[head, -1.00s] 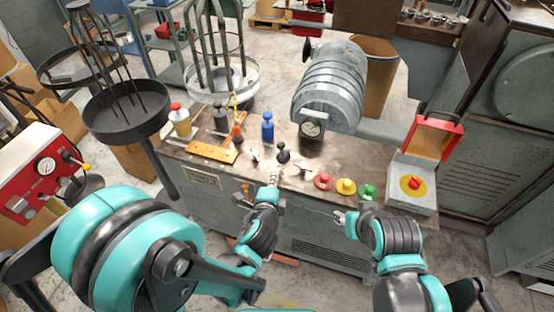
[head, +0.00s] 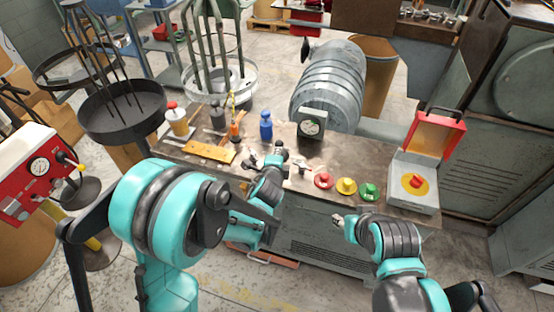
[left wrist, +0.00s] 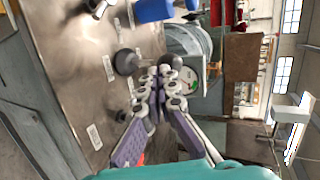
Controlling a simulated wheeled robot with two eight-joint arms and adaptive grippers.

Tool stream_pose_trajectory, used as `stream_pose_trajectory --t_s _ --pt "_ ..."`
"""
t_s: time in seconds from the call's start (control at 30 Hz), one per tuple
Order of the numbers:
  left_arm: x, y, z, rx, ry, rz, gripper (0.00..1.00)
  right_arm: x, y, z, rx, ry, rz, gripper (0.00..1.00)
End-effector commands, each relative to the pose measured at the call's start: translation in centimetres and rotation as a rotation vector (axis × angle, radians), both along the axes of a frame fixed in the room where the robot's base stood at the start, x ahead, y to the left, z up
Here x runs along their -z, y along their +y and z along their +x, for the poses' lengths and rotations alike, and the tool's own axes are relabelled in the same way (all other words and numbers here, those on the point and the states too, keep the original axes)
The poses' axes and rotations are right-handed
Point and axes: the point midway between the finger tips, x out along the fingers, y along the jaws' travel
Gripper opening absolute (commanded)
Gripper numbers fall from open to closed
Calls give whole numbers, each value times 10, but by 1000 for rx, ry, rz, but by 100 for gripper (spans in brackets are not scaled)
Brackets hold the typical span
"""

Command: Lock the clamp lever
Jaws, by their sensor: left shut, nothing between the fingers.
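My left gripper (head: 277,156) is over the front middle of the bench top (head: 225,168). In the left wrist view its fingers (left wrist: 158,88) are together, with nothing between them. A dark ball-topped knob (left wrist: 126,62) stands beside the fingertips in that view. In the head view the gripper largely covers this knob. Small metal lever-like parts sit on either side, one at the left (head: 254,160) and one at the right (head: 302,168). I cannot tell which part is the clamp lever. My right gripper (head: 339,219) hangs before the bench front, its fingers too small to judge.
A blue bottle-shaped item (head: 266,126) and a dial gauge (head: 311,127) stand behind the gripper. Red (head: 324,181), yellow (head: 346,187) and green (head: 369,192) buttons line the right front. A box with a red-framed lid (head: 413,180) stands at the right end.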

Motion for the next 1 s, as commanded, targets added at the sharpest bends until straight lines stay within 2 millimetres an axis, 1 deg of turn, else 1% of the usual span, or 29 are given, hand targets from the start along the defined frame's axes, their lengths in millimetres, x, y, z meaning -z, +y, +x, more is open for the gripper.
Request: stream_pose_trajectory --t_s 0.37,0.53,0.87,1.0 --pt "-2 0 1 -1 6 2 0 -2 0 0 0 0 0 40" --pt "-7 -1 5 0 43 14 0 -11 0 0 0 0 0 40" --pt "-9 -3 10 0 89 28 0 -19 0 0 0 0 0 40" --pt "-13 -4 14 0 121 39 0 -26 0 0 0 0 0 40"
